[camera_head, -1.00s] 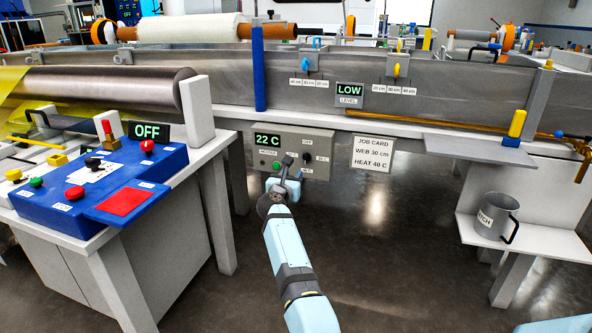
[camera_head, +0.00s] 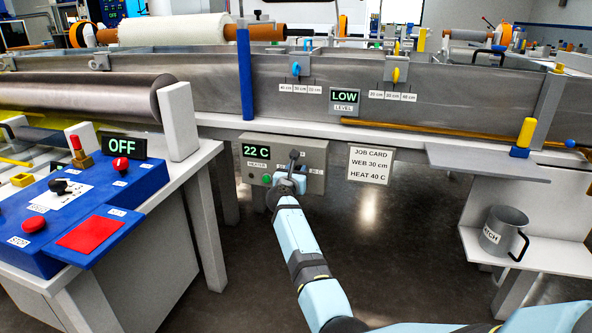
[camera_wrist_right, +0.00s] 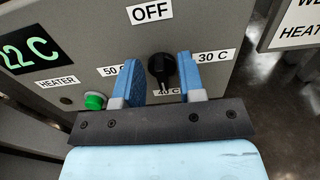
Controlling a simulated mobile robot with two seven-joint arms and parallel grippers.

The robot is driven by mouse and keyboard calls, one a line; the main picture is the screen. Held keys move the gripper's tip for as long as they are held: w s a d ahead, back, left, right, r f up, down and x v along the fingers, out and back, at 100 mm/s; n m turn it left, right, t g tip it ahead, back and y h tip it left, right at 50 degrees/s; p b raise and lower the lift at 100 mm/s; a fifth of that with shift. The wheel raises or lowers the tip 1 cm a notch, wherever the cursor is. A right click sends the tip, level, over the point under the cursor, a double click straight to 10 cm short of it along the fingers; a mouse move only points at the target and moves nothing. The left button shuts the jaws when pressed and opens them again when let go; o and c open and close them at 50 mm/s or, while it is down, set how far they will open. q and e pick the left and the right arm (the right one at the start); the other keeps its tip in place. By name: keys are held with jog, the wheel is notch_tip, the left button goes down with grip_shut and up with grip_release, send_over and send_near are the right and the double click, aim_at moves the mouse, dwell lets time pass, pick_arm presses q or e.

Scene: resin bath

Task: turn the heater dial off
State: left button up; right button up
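The heater box (camera_head: 257,138) is a grey panel under the bath's front edge, with a screen reading 22 C. In the right wrist view its black dial (camera_wrist_right: 162,68) sits among the labels OFF above, 50 C at left, 30 C at right and 40 C below. The dial's narrow end points down, towards 40 C. My right gripper (camera_wrist_right: 159,78) is open, its blue fingers on either side of the dial; I cannot tell whether they touch it. In the head view my right gripper (camera_head: 292,165) hides the dial. My left gripper is not in view.
A green button (camera_wrist_right: 95,101) sits at the panel's lower left. A job card (camera_head: 370,165) hangs to the right, reading HEAT 40 C. A blue control console (camera_head: 140,182) stands at left. A grey jug (camera_head: 503,232) stands on a low shelf at right.

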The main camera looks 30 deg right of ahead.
grip_shut()
